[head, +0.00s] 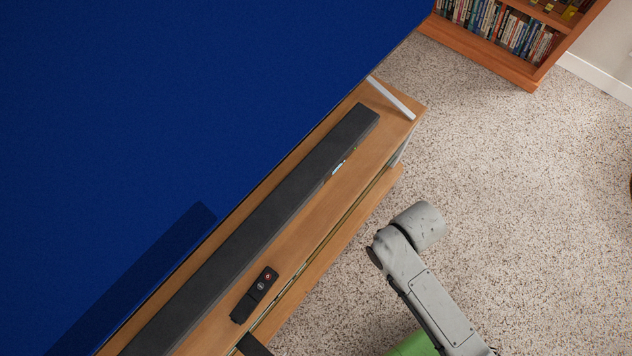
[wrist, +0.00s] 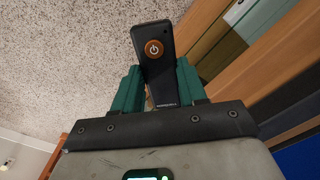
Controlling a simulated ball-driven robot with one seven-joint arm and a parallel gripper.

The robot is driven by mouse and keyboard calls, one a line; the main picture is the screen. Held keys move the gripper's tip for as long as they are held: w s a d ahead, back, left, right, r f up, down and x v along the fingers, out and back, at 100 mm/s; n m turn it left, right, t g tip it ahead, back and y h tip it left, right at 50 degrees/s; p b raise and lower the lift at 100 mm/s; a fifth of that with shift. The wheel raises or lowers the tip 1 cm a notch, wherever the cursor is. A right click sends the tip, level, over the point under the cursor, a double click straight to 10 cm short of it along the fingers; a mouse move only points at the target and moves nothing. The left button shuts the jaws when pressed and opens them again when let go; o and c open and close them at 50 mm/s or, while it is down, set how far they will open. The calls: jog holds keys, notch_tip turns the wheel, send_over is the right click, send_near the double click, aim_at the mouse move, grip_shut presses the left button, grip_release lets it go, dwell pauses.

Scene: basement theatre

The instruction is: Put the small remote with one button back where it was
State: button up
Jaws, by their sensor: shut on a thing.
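In the wrist view, a small slim black remote (wrist: 157,82) with one orange-ringed power button stands up between the two teal fingers of my gripper (wrist: 159,68). The fingers are shut on its sides, and its lower end shows small lettering. The remote is held over carpet, beside the wooden TV stand (head: 305,232). A different dark remote (head: 254,294) with a red button and a round pad lies on the stand's top, in front of the soundbar. I cannot make out my gripper or the held remote in the head view.
A long black soundbar (head: 270,228) runs along the stand, under the large blue screen (head: 170,110). A white bar-like foot (head: 391,98) stands at the stand's far end. A bookcase (head: 500,40) is at the back right. Open carpet (head: 520,190) lies to the right.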

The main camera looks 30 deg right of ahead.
send_near(325, 213)
jog(key=shift+s+d+f, duration=0.15)
jog(key=shift+d+f, duration=0.05)
jog(key=shift+f, duration=0.75)
notch_tip(325, 213, down, 4)
jog(key=shift+r+b, duration=0.25)
jog(key=shift+b, duration=0.05)
jog(key=shift+w+a+f, duration=0.1)
jog(key=shift+w+f, duration=0.1)
jog(key=shift+f, duration=0.35)
jog(key=o, duration=1.1)
jog(key=shift+o, duration=0.2)
jog(key=shift+r, duration=0.15)
